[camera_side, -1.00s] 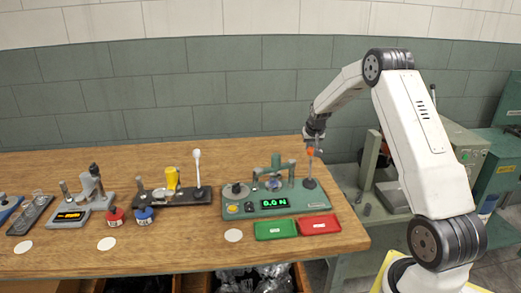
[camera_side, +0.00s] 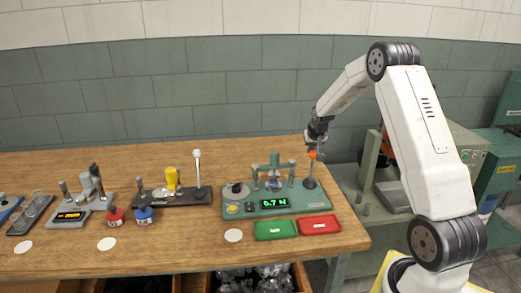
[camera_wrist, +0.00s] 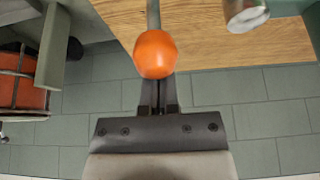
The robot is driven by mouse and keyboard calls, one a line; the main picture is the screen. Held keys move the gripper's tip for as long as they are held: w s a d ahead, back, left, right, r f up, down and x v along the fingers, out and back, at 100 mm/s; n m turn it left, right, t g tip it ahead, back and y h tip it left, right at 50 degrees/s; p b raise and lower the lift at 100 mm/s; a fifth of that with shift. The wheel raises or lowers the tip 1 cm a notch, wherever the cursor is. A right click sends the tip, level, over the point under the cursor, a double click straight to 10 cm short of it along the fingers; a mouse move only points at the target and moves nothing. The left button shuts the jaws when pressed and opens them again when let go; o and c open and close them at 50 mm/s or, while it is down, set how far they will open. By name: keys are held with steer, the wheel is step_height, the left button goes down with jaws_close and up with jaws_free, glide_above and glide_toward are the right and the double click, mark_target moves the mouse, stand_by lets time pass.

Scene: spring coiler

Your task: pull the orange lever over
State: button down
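The orange lever knob (camera_side: 313,155) tops a thin shaft (camera_side: 311,172) at the right end of the green spring tester (camera_side: 245,210). The lever leans slightly right in the side view. My gripper (camera_side: 317,146) is right at the knob from above. In the wrist view the orange knob (camera_wrist: 155,54) covers my fingertips, and its shaft runs up out of the picture. The fingers (camera_wrist: 158,92) look narrow and close together, with no gap as wide as the knob. Whether they touch it is hidden. The green display (camera_side: 275,203) appears to read 6.7 N.
A green tray (camera_side: 275,230) and a red tray (camera_side: 319,225) lie in front of the tester. A black fixture with a white-knobbed lever (camera_side: 197,170) stands to its left. A green machine (camera_side: 450,150) stands right of the table. Bare wood lies behind the tester.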

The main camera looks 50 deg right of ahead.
steer(key=shift+s+a+f, duration=0.1)
steer(key=shift+f, duration=0.05)
steer(key=shift+s+a+f, duration=0.2)
steer(key=shift+s+a, duration=0.6)
steer(key=shift+s+f, duration=0.1)
steer(key=shift+s+a+f, duration=0.2)
steer(key=shift+s+a, duration=0.5)
steer(key=shift+a, duration=0.05)
steer(key=shift+s+a, duration=0.15)
steer(key=shift+a, duration=0.05)
stand_by(0.4)
steer(key=shift+d, duration=0.15)
steer(key=shift+w+d, duration=0.3)
steer(key=shift+w, duration=0.15)
